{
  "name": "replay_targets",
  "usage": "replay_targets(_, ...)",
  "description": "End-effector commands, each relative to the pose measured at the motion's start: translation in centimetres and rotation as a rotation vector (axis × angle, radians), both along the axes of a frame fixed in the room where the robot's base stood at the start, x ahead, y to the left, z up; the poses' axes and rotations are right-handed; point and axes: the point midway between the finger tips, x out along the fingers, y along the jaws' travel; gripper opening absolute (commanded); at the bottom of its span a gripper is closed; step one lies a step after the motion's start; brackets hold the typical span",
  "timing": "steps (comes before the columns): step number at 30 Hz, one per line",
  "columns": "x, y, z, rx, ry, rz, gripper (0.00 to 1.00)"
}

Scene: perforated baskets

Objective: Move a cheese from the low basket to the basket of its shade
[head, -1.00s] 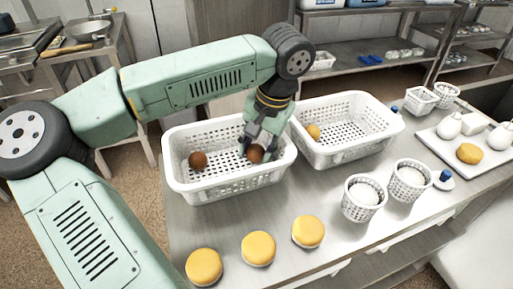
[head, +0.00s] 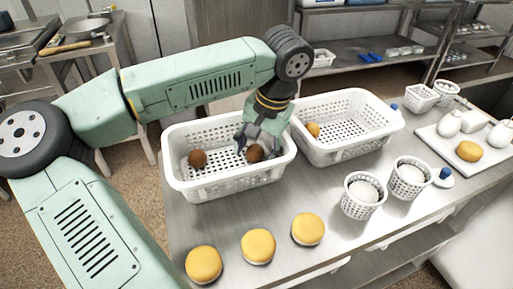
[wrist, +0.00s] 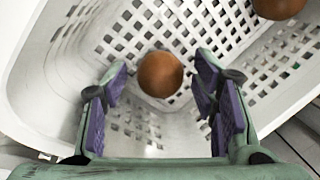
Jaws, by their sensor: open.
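The left white basket (head: 225,187) holds two brown round pieces, which may be the cheeses: one at its left (head: 197,159) and one at its right (head: 254,154). My gripper (head: 258,145) is open and reaches down into this basket over the right brown piece. In the wrist view that brown piece (wrist: 160,74) lies at the fingertips, between the two spread fingers, with gaps on both sides. The other brown piece (wrist: 278,8) is at the top right there. The right white basket (head: 350,150) holds one yellow-orange piece (head: 313,131).
Several yellow rounds with pale undersides (head: 258,246) stand along the counter's front. Two small white baskets (head: 363,197) hold white contents. The two large baskets stand close together.

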Motion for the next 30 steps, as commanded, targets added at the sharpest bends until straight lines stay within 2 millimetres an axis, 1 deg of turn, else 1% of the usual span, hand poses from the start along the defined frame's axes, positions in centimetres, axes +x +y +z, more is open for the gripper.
replay_targets(5, 0.0, -0.2, 1.3, 0.001, -0.003, 0.001, 0.54)
replay_targets(8, -0.2, -0.6, 3.1, 0.001, -0.005, 0.0, 0.54)
replay_targets(15, -0.7, -1.6, 8.3, 0.0, -0.004, 0.0, 0.54)
replay_targets(19, -1.0, -2.1, 10.4, 0.0, -0.002, 0.0, 0.54)
replay_targets(24, -1.1, -2.3, 11.8, 0.0, 0.0, 0.001, 0.54)
replay_targets(30, -1.2, -2.4, 12.0, 0.0, 0.0, 0.0, 0.54)
